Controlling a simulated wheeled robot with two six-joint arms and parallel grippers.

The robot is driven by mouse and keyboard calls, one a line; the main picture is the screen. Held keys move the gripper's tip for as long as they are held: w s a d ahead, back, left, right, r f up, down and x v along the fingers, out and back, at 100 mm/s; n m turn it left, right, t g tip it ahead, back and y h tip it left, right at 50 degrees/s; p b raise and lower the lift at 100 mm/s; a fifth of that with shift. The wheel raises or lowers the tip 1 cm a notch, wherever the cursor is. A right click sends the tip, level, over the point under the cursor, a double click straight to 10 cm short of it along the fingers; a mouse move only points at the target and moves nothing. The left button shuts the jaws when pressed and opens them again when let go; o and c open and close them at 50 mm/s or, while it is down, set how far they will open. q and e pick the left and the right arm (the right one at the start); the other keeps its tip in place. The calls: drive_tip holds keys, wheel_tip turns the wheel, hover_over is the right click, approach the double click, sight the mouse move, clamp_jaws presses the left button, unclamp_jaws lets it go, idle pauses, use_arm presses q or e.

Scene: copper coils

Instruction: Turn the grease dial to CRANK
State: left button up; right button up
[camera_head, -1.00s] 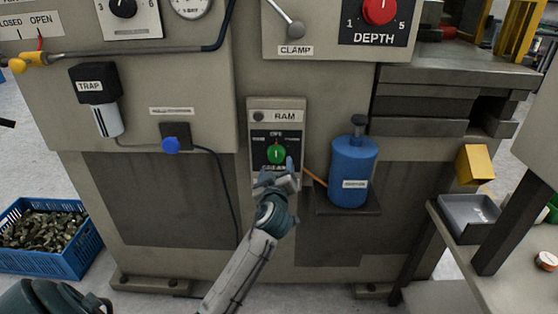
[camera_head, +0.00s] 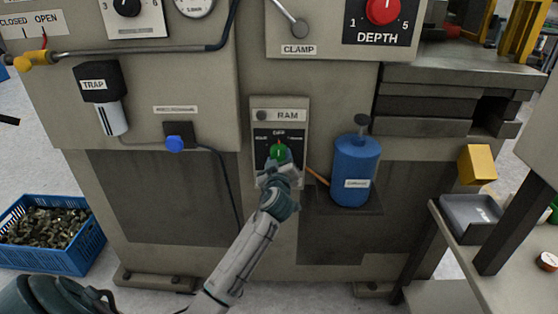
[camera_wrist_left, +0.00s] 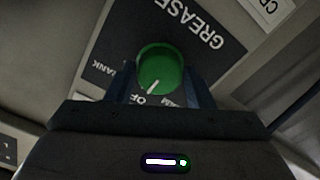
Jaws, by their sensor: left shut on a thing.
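The green grease dial (camera_head: 278,152) sits on a dark plate on the RAM panel (camera_head: 262,116). In the left wrist view the round green dial (camera_wrist_left: 160,68) has a white pointer line aimed at the partly visible "OF" label. A label ending in "ANK" (camera_wrist_left: 101,70) is to the left of the dial there; another label at the lower right is mostly covered. My left gripper (camera_head: 278,166) reaches up from below, and its blue fingers (camera_wrist_left: 160,84) are on both sides of the dial, shut on it. My right gripper is not in view.
A blue bottle (camera_head: 354,172) stands on a small shelf close to the right of my left gripper. A black cable (camera_head: 224,180) hangs to the left. A blue crate of metal pieces (camera_head: 78,262) is on the floor at left. A table with a grey tray (camera_head: 455,222) is at right.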

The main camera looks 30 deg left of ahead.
use_arm(q)
drive_tip(key=shift+m, duration=0.7)
drive_tip(key=m, duration=0.3)
drive_tip(key=shift+m+p, duration=0.3)
drive_tip(key=shift+p, duration=0.05)
drive_tip(key=m+p, duration=0.1)
drive_tip(key=m, duration=0.3)
drive_tip(key=shift+m+p, duration=0.3)
drive_tip(key=shift+m, duration=0.1)
drive_tip(key=shift+s+a+f+m+p, duration=0.1)
drive_tip(key=shift+m+p, duration=0.25)
drive_tip(key=shift+m, duration=0.75)
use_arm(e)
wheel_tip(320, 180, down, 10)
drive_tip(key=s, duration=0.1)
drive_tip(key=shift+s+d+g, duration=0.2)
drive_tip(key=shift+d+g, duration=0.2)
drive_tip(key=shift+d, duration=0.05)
use_arm(q)
drive_tip(key=o, duration=1)
drive_tip(key=shift+c, duration=0.2)
